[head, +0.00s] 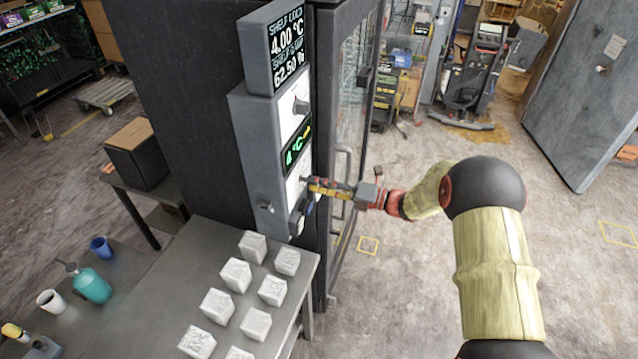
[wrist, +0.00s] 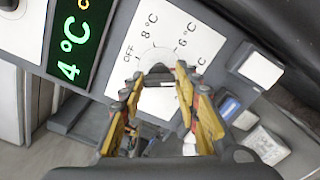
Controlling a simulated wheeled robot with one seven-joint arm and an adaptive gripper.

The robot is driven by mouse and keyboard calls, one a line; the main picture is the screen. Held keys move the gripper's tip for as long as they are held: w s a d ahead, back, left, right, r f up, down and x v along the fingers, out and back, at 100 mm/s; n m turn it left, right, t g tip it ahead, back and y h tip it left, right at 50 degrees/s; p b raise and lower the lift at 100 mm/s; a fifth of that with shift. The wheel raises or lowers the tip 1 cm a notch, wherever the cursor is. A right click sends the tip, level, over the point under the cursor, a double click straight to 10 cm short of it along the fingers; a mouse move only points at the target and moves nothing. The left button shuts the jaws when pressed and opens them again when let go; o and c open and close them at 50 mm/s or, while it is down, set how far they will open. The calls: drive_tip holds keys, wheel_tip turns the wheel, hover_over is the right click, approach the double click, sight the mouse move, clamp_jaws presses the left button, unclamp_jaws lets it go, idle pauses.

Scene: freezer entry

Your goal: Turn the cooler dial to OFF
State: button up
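The cooler's control panel (head: 262,135) is a grey box on the dark cabinet. Its lower white dial plate (head: 293,187) shows in the wrist view (wrist: 192,27) with OFF, 8 °C and 6 °C printed around a pale round dial (wrist: 160,60). My gripper (head: 313,187) is close to this plate, reaching in from the right. In the wrist view my gripper (wrist: 159,77) has its yellow fingers apart, on either side of the dial's lower part. I cannot tell whether they touch it. The dial's pointer setting is not clear. A green display (head: 296,152) above reads 4 °C.
A grey table (head: 185,275) with several white blocks stands below the panel. A glass door with a handle (head: 341,178) is right behind my gripper. Floor at the right is open.

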drive_tip(key=c, duration=0.6)
